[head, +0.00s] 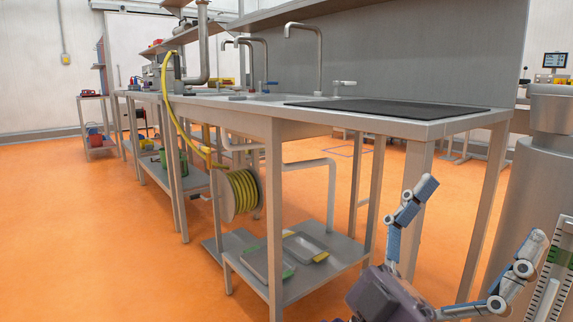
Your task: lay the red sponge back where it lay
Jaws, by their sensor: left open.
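I cannot make out a red sponge in the head view. My left gripper (482,213) is at the lower right, its two blue-grey fingers spread wide apart and nothing between them. It is in front of the right end of a long steel sink table (452,127), below the height of its top. A black mat (390,107) lies on the near part of that top, with no sponge visible on it. My right gripper is out of view.
A lower shelf (327,276) under the table holds shallow metal trays (304,246). A yellow hose reel (241,194) hangs at the table's side. A grey cylinder (537,190) stands at the right. The orange floor (90,240) at left is clear.

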